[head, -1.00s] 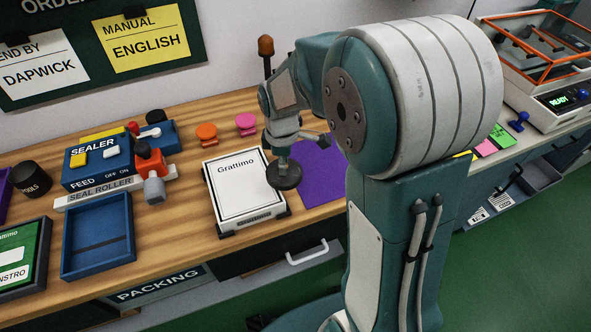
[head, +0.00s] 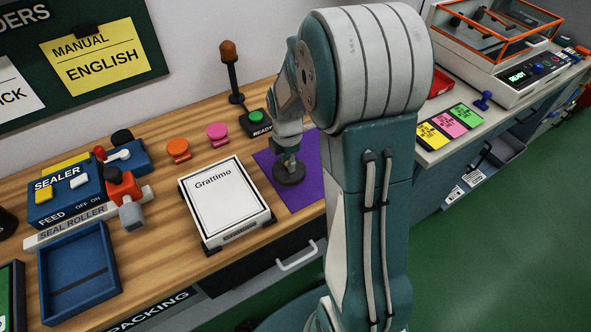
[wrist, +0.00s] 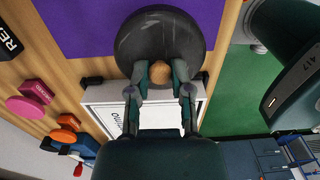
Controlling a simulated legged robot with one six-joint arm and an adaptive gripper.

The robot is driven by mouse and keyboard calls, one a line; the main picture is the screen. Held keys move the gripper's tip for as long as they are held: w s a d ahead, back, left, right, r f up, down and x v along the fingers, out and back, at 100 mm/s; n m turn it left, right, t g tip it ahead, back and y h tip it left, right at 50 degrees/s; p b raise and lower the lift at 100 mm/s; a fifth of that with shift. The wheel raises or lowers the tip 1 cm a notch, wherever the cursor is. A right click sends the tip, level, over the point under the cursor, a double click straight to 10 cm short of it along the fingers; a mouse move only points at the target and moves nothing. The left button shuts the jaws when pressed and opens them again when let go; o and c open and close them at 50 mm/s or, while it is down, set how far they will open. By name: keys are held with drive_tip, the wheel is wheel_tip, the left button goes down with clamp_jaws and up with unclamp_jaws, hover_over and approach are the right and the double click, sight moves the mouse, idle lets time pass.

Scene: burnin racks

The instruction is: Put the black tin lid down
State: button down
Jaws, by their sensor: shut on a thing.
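The black tin lid (head: 289,176) is a dark round disc; in the wrist view the lid (wrist: 137,45) shows a tan knob (wrist: 160,73) at its middle. My gripper (head: 289,155) is above the lid, and in the wrist view my gripper (wrist: 160,72) has its two fingertips shut on the knob. In the head view the lid appears over the purple mat (head: 267,163), near the right edge of the white Grattimo box. I cannot tell whether the lid touches the mat.
The white Grattimo box (head: 226,199) lies left of the mat. Pink (head: 217,130) and orange (head: 178,146) knobs and a READY button (head: 257,122) stand behind. A blue tray (head: 79,260) and the sealer (head: 66,190) are at left. Bare purple mat surrounds the lid's far side.

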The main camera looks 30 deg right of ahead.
drive_tip(key=d+f, duration=0.1)
drive_tip(key=w+d+f, duration=0.1)
drive_tip(key=f, duration=0.1)
drive_tip(key=shift+w+d+f, duration=0.2)
drive_tip(key=shift+d+f, duration=0.1)
drive_tip(key=shift+d, duration=0.1)
drive_tip(key=shift+d+f, duration=0.1)
drive_tip(key=shift+f, duration=1.55)
drive_tip(key=shift+f, duration=0.1)
drive_tip(key=c, duration=0.5)
unclamp_jaws()
drive_tip(key=shift+c, duration=0.2)
